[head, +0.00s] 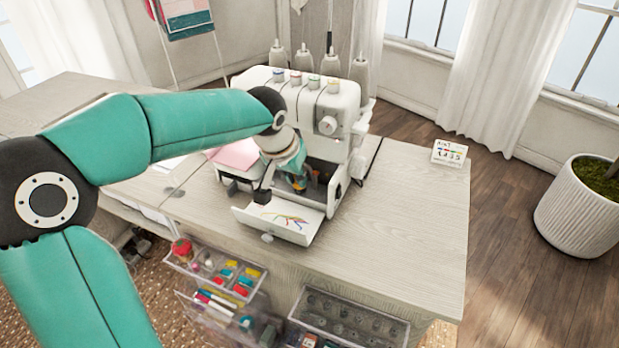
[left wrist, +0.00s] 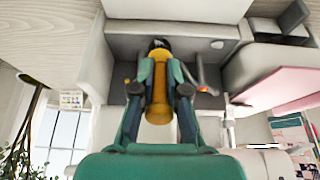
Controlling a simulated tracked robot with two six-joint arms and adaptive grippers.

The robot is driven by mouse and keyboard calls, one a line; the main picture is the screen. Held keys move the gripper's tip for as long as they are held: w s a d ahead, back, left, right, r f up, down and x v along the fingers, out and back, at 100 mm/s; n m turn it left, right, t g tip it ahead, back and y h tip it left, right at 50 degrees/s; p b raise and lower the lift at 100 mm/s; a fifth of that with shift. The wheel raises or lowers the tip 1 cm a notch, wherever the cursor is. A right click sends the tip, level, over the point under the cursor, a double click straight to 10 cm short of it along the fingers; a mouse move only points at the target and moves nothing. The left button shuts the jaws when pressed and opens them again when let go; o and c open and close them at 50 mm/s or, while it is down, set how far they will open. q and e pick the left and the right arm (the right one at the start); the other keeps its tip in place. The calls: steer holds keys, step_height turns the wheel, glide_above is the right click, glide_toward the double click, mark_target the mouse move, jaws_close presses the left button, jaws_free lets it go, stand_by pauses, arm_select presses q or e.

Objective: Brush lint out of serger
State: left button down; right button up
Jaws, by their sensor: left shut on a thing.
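The white serger (head: 345,108) stands on the wooden cabinet top. Its front cover (head: 285,222) is folded down and bears coloured lines on its inner face. My left gripper (head: 297,182) is at the open front of the serger. In the left wrist view, the gripper (left wrist: 160,80) is shut on a brush with a yellow handle (left wrist: 158,105). The brush's dark tip (left wrist: 158,44) points into the grey inside of the serger (left wrist: 195,48). I cannot tell whether the tip touches anything, and no lint can be made out. My right gripper is not in view.
Pink fabric or paper (head: 238,153) lies left of the serger. A small card (head: 449,153) stands at the cabinet's right edge. Open clear drawers (head: 212,292) with sewing supplies stick out at the front. The cabinet top (head: 400,220) right of the serger is clear.

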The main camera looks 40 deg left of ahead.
arm_select(q)
steer(key=shift+s+a+p, duration=0.2)
steer(key=shift+s+a, duration=0.1)
steer(key=shift+a, duration=0.95)
steer(key=shift+s+a+p, duration=0.2)
steer(key=shift+s+a, duration=0.05)
steer(key=shift+a, duration=1.05)
steer(key=shift+s+a+p, duration=0.2)
steer(key=shift+s+a, duration=0.1)
steer(key=shift+a, duration=0.95)
steer(key=shift+f+b, duration=0.35)
steer(key=shift+f, duration=0.05)
steer(key=shift+d, duration=0.1)
steer(key=shift+w+d+r, duration=0.15)
steer(key=shift+d, duration=0.8)
steer(key=shift+d, duration=0.1)
steer(key=shift+w+d+b, duration=0.25)
steer(key=shift+d+b, duration=0.05)
steer(key=shift+d, duration=0.6)
steer(key=shift+d, duration=0.15)
steer(key=shift+w+d, duration=0.2)
steer(key=shift+d, duration=0.7)
